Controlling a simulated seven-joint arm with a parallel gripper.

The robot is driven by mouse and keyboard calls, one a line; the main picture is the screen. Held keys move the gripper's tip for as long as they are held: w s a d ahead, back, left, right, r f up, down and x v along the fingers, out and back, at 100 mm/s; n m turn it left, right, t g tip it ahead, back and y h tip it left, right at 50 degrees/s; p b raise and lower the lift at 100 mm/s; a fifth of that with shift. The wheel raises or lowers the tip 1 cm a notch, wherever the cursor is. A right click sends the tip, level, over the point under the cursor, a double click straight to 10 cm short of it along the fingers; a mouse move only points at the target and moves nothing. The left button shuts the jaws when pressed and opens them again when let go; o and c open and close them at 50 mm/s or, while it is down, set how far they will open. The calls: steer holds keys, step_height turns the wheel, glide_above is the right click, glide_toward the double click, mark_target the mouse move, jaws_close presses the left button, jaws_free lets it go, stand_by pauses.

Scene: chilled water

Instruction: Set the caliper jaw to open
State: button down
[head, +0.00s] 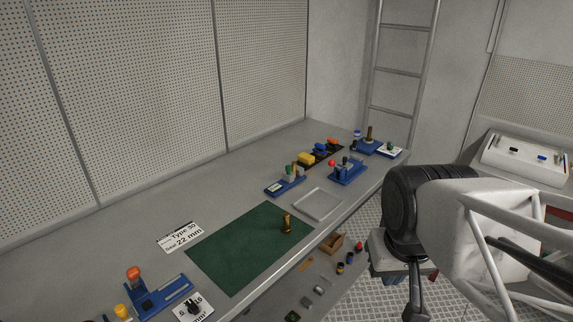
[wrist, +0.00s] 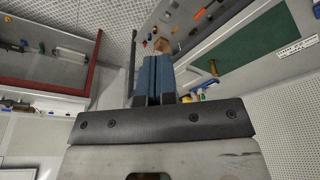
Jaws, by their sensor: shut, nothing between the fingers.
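Several small blue bench devices stand on the grey workbench (head: 130,240) in the head view. One low blue device (head: 285,185) with grey upright parts stands behind the clear tray, and a blue one (head: 348,173) with a red knob stands to its right. I cannot tell for certain which is the caliper, nor how its jaw is set. My gripper (wrist: 154,62) is shut and empty in the wrist view, its two blue-grey fingers side by side. It is away from the bench devices, in front of the bench edge.
A green mat (head: 240,250) bears a small brass-coloured piece (head: 287,223). A clear tray (head: 318,204) lies beyond it. A blue device with an orange knob (head: 134,273) stands at front left. Loose small parts and a brown box (head: 332,243) lie below the bench edge. A ladder (head: 398,72) stands behind.

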steer(key=c, duration=1.8)
jaws_free()
steer(key=shift+o, duration=1.3)
steer(key=o, duration=0.5)
steer(key=shift+w+r, duration=0.25)
steer(key=shift+w, duration=0.2)
steer(key=shift+c, duration=0.2)
steer(key=shift+o, duration=0.7)
steer(key=w+r+m, duration=0.1)
steer(key=w+r, duration=0.1)
steer(key=w, duration=0.5)
steer(key=w+a+r+m, duration=0.1)
steer(key=w+r, duration=0.1)
steer(key=w, duration=0.6)
steer(key=shift+a+r+g, duration=0.25)
steer(key=shift+a+g, duration=0.05)
steer(key=m+g, duration=0.2)
steer(key=m, duration=0.5)
glide_above(289, 166)
steer(key=s, duration=0.1)
step_height(289, 166, down, 14)
steer(key=shift+d+f, duration=0.1)
steer(key=shift+f, duration=0.15)
steer(key=shift+w+a+f, duration=0.25)
steer(key=shift+w+f, duration=0.2)
steer(key=shift+w, duration=0.05)
steer(key=shift+f, duration=0.15)
